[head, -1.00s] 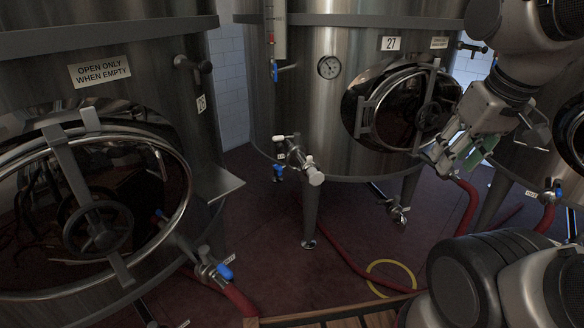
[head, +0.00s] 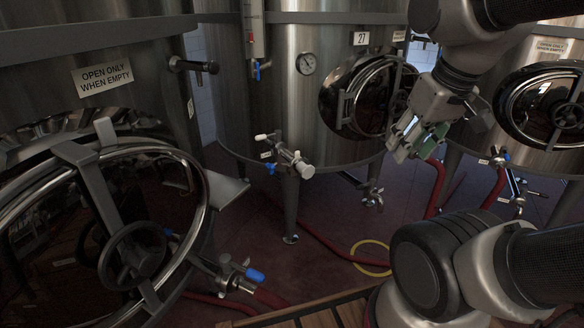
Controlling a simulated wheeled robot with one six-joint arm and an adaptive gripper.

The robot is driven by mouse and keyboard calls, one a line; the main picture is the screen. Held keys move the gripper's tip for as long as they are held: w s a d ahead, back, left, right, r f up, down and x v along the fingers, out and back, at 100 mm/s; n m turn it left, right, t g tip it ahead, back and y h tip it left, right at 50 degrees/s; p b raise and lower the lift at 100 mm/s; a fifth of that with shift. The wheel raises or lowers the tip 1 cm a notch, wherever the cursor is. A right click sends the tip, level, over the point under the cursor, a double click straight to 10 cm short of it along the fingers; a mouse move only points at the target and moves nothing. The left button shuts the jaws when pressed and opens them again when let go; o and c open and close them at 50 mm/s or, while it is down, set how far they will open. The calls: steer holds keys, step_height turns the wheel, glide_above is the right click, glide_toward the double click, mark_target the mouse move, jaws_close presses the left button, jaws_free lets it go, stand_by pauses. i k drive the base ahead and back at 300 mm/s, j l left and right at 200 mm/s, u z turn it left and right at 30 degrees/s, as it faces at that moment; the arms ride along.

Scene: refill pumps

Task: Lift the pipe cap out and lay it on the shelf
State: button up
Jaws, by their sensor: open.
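My gripper (head: 415,142) is open and empty, with green pads on its fingers. It hangs in front of the middle tank, just below and right of that tank's round door (head: 368,96). No loose pipe cap can be made out for sure. A valve fitting with a pale round end (head: 303,169) sticks out low on the middle tank, left of my gripper and apart from it. I cannot tell whether that end is the cap. A small flat metal ledge (head: 226,189) juts from the left tank; I cannot tell whether it is the shelf.
The left tank's door with its handwheel (head: 132,257) is close in front, with a blue-handled valve (head: 238,276) beside it. Red hoses (head: 326,243) and a yellow ring (head: 371,258) lie on the floor. A wooden slatted surface (head: 322,314) is at the bottom. Another tank door (head: 545,105) is at right.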

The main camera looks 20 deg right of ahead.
mark_target(307, 172)
steer(key=i+l+z, duration=0.2)
steer(key=i+l, duration=0.15)
steer(key=i+l+u, duration=0.1)
steer(key=i, duration=0.2)
steer(key=i+l+u, duration=0.1)
steer(key=i, duration=0.2)
